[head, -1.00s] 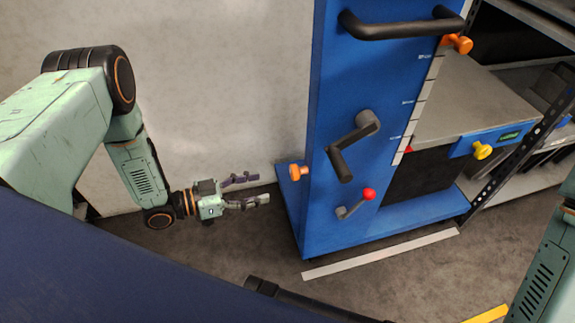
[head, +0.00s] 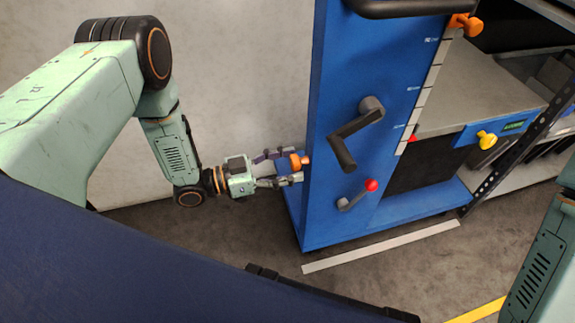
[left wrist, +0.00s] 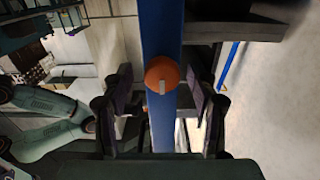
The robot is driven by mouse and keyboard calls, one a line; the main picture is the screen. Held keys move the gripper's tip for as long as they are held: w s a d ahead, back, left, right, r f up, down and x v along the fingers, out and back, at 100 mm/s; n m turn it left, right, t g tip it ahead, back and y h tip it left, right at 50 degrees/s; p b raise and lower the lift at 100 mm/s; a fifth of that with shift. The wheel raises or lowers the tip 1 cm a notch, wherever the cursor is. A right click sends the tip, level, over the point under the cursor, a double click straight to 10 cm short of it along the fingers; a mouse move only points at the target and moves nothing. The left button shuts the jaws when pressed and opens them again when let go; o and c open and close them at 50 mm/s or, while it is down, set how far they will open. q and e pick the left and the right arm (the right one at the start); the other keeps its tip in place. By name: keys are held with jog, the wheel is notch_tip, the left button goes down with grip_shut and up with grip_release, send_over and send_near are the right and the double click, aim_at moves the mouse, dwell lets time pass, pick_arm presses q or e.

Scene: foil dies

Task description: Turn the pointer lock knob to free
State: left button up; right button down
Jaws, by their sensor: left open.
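An orange knob (head: 297,161) sticks out from the left side of the blue cart (head: 335,70). In the left wrist view the same knob (left wrist: 161,70) is round, with a short pale mark on its face pointing down in the picture. My left gripper (head: 291,167) is open, with its fingers on either side of the knob. In the wrist view gaps show between the knob and both fingers. A red pointer (head: 412,138) sits low on the pale scale (head: 425,95) on the cart's front edge. My right gripper is out of view.
A grey crank handle (head: 357,130) and a small red-tipped lever (head: 356,194) are on the cart's blue face. Another orange knob (head: 466,23) is near the scale's top, and a yellow knob (head: 487,139) is at the right. A black bar handle (head: 405,8) crosses the top.

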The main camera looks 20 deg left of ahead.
pick_arm(q)
jog(key=shift+w, duration=0.15)
jog(key=c, duration=1.2)
jog(key=shift+o, duration=0.2)
jog(key=shift+n, duration=9)
